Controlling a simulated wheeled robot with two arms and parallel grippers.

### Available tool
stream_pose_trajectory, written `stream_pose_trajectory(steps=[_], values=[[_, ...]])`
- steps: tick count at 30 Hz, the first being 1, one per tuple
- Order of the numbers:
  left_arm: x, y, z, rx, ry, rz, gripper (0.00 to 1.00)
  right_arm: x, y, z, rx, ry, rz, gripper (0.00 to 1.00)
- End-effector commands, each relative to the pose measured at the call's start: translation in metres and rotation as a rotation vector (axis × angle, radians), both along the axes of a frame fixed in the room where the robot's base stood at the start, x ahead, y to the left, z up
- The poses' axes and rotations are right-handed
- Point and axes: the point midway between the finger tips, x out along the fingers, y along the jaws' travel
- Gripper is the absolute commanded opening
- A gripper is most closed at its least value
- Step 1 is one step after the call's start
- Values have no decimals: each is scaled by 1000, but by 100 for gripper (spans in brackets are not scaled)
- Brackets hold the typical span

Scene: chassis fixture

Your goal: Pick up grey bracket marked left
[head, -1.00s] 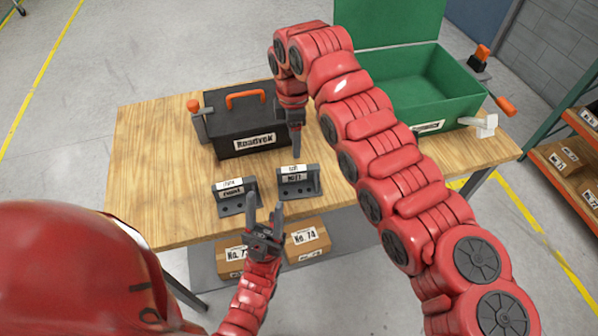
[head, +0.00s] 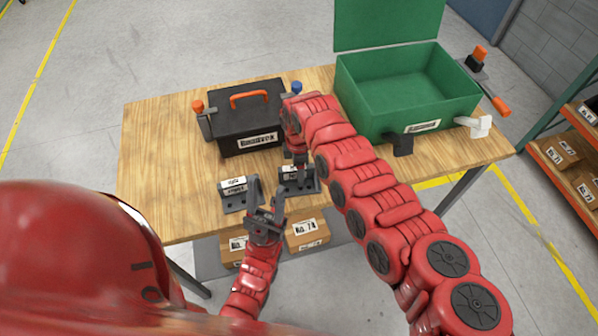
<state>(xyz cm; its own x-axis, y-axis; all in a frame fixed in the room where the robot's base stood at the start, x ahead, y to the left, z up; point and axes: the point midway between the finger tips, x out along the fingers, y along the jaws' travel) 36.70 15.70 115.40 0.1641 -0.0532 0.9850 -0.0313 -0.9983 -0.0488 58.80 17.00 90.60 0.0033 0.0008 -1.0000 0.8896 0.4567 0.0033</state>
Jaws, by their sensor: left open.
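Two dark grey brackets with white labels stand near the table's front edge: one bracket on the left (head: 234,198) and one bracket on the right (head: 313,184). Their labels are too small to read surely now. My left gripper (head: 267,188) is open and empty, its fingers pointing up the picture, just right of the left-hand bracket. My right gripper (head: 301,172) is down at the right-hand bracket and covers part of it. I cannot tell whether its jaws touch or hold the bracket.
A black toolbox (head: 230,125) with an orange handle stands behind the brackets, with clamps beside it. An open green box (head: 375,110) and more clamps are at the table's right. Cardboard boxes (head: 307,236) sit below the front edge. The table's left (head: 150,170) is clear.

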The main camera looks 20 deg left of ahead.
Motion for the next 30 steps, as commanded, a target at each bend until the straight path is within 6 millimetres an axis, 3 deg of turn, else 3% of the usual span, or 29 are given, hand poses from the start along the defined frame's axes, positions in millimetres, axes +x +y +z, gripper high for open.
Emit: stream_pose_trajectory(steps=[5,15,30], values=[[0,0,-1,0,0,0,50,0,0,-1,1,0,0,62],[0,0,-1,0,0,0,50,-1,0,-1,0,2,1,1],[0,0,-1,0,0,0,50,-1,0,-1,0,2,1,0]])
